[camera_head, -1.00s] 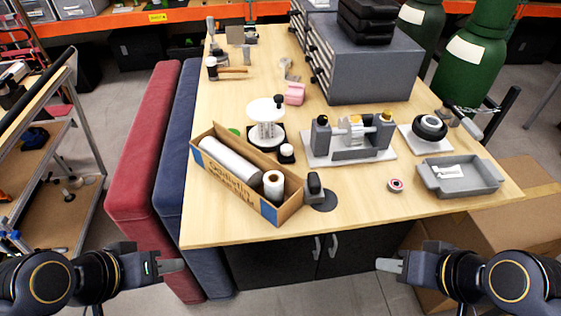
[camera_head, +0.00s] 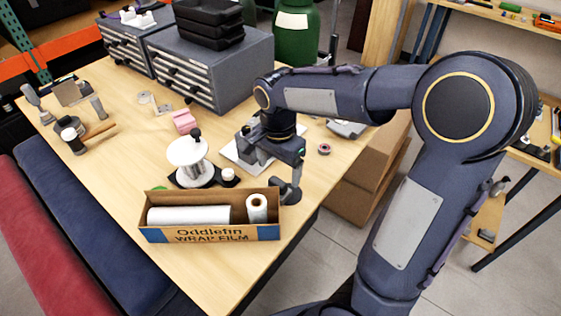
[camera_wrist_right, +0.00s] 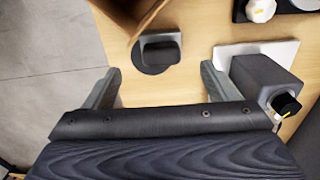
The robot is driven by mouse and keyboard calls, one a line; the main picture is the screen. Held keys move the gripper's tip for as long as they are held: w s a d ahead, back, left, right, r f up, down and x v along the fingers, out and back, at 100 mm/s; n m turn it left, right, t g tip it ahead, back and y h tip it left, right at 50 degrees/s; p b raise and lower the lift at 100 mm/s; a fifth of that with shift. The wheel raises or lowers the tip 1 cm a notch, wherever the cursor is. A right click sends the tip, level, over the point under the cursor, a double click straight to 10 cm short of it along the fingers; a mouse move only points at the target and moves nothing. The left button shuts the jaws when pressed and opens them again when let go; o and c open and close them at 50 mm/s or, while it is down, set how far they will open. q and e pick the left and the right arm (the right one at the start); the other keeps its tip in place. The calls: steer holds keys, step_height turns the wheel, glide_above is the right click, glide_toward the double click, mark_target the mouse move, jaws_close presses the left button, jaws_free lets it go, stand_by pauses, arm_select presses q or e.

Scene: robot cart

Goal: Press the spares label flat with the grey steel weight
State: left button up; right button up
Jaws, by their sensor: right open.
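A dark grey block with a raised grip on a dark round base (camera_head: 289,190), which looks like the steel weight, stands at the table's near edge, right of the wrap film box. In the right wrist view the block (camera_wrist_right: 160,50) lies beyond and between my fingertips, apart from both. My right gripper (camera_wrist_right: 158,82) is open and empty, pointing down over the table; in the head view it (camera_head: 285,160) is close above the block, partly hidden by its own wrist. I cannot make out the spares label. My left gripper is out of view.
The open wrap film box (camera_head: 210,235) stands close beside the block. A white-plated fixture (camera_head: 232,155) is partly behind my right arm; its plate (camera_wrist_right: 255,55) is near a finger in the wrist view. A white round stand (camera_head: 188,155) and pink item (camera_head: 183,121) are farther back.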

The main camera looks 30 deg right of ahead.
mark_target(278, 181)
step_height(278, 181, down, 7)
steer(key=shift+a+r, duration=0.1)
steer(key=shift+a, duration=0.05)
steer(key=shift+f, duration=0.3)
steer(key=shift+c, duration=0.4)
steer(key=c, duration=1.2)
steer(key=o, duration=0.9)
steer(key=shift+r+p, duration=0.15)
steer(key=shift+p, duration=0.15)
steer(key=shift+r+p, duration=0.75)
steer(key=shift+r, duration=0.25)
